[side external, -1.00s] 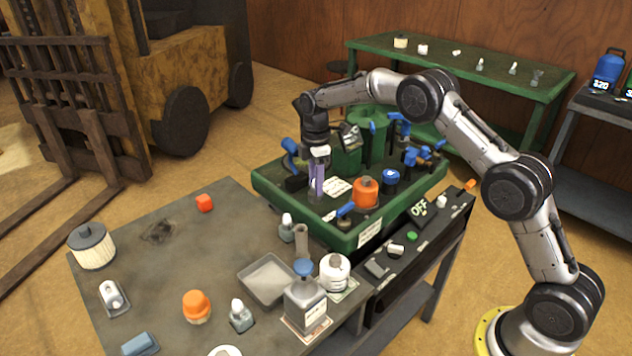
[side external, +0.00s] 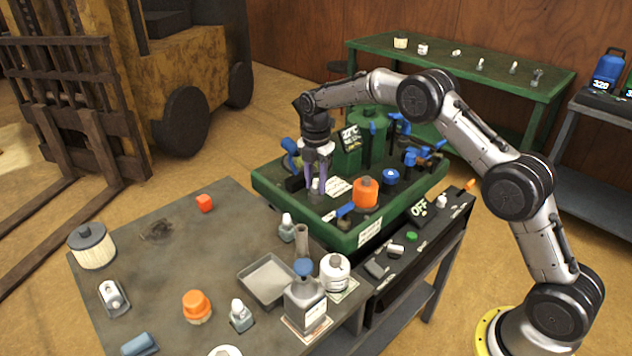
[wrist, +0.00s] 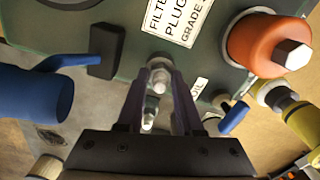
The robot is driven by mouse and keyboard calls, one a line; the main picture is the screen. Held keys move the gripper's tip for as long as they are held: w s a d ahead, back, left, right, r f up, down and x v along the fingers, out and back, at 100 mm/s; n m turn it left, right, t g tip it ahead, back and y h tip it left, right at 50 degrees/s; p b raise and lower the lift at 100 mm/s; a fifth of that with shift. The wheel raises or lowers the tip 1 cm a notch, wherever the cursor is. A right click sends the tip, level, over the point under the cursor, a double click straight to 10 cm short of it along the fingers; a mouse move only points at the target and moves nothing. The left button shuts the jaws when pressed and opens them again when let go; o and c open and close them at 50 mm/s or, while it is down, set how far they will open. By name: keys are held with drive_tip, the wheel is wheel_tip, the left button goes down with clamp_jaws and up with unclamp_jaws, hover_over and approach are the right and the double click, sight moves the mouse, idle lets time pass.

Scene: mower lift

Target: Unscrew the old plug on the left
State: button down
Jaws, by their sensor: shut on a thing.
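My gripper (side external: 317,189) points down over the left part of the green machine deck, its purple fingers on either side of the plug. In the wrist view my gripper (wrist: 158,88) is shut on the old plug (wrist: 160,76), a small pale grey metal piece. The plug stands upright in the deck beside a white label (wrist: 180,22) reading "FILTER PLUG GRADE". Its lower part and thread are hidden. In the side view the plug (side external: 316,184) shows only as a small grey piece between the fingers.
An orange cap (side external: 365,192) stands right of my gripper, with a blue-handled valve (side external: 346,210) in front. Another blue handle (side external: 290,150) and a black block (side external: 295,183) are close on the left. A cluttered grey table (side external: 225,240) lies in front.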

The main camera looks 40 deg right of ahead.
sight(316, 179)
idle(0.3)
drive_tip(key=n, duration=0.4)
drive_tip(key=shift+n, duration=0.3)
drive_tip(key=shift+r, duration=0.1)
drive_tip(key=shift+r, duration=1.4)
drive_tip(key=shift+r, duration=2.5)
